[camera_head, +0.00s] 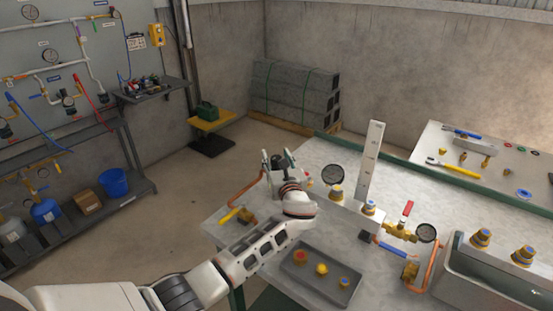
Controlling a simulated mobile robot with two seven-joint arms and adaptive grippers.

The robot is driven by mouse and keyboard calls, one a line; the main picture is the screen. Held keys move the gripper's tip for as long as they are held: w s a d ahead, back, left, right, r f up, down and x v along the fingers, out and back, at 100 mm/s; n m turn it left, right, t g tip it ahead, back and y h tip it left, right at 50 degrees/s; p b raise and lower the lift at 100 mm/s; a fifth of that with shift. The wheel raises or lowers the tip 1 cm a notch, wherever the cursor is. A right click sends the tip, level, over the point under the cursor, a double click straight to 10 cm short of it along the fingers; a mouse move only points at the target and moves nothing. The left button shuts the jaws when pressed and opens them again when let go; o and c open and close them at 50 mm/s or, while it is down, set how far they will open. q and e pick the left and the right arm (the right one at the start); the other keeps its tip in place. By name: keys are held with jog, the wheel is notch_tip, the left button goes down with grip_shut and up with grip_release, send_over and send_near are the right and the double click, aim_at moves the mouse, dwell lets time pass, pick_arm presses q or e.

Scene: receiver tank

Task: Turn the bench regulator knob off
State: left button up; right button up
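The bench regulator appears to be the assembly on the grey workbench (310,158) with a round dial gauge (333,174) and a brass fitting (336,193) below it. A copper pipe (247,190) runs toward it from the left. I cannot make out its knob for certain; my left gripper and wrist hide part of this area. My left gripper (279,160) is just left of the gauge, above the bench, its dark fingers apart with nothing seen between them. I cannot tell whether it touches anything. My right gripper is out of view.
A tall white plate (371,160) stands behind the fittings. A red-handled valve (405,212) and second gauge (426,232) are to the right. A grey tray (298,272) with several small caps lies in front.

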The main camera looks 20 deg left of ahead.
pick_arm(q)
jog(key=shift+s+f, duration=0.1)
jog(key=shift+f, duration=0.05)
jog(key=shift+s+d, duration=0.2)
jog(key=v, duration=1.1)
jog(key=shift+s, duration=0.1)
